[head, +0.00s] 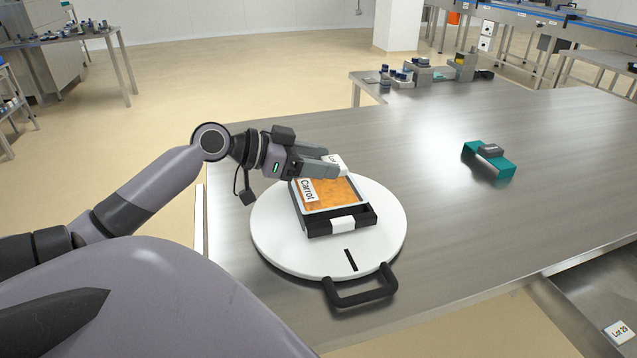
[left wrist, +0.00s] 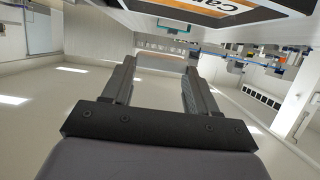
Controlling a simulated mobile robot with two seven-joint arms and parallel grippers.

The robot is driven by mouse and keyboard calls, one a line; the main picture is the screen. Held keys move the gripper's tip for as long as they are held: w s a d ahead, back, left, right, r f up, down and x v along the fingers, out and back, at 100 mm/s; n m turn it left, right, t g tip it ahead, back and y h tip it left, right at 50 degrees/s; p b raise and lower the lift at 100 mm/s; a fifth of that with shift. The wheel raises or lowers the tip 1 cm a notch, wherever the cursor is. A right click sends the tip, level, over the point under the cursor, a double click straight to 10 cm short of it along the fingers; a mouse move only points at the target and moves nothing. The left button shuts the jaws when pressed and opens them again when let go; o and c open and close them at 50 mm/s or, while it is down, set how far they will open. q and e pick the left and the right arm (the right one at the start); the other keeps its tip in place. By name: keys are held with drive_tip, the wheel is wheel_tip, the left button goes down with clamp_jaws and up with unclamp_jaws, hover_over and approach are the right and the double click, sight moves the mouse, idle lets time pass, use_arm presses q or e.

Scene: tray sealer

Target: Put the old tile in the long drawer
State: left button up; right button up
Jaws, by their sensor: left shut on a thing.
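My left gripper (head: 331,166) is at the back edge of the black tray holder (head: 365,218), shut on a small white tile (head: 334,160) whose printed text starts "Lo"; the fingers hide the rest. In the left wrist view a pale edge (left wrist: 162,63) shows between the fingers (left wrist: 158,85). The holder carries an orange tray labelled "Carrot" (head: 330,194) and sits on a white round turntable (head: 278,246) with a black handle. An open drawer (head: 567,296) at the lower right, cut off by the picture edge, holds a white tile marked "Lot 29" (head: 619,332). My right gripper is not in view.
A teal bracket (head: 490,158) with a grey block on it stands on the steel table (head: 440,200), right of the turntable. The table between turntable and bracket is clear.

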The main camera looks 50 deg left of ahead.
sight(318, 193)
use_arm(q)
wheel_tip(318, 193, down, 5)
drive_tip(key=shift+r, duration=0.1)
drive_tip(key=o, duration=1)
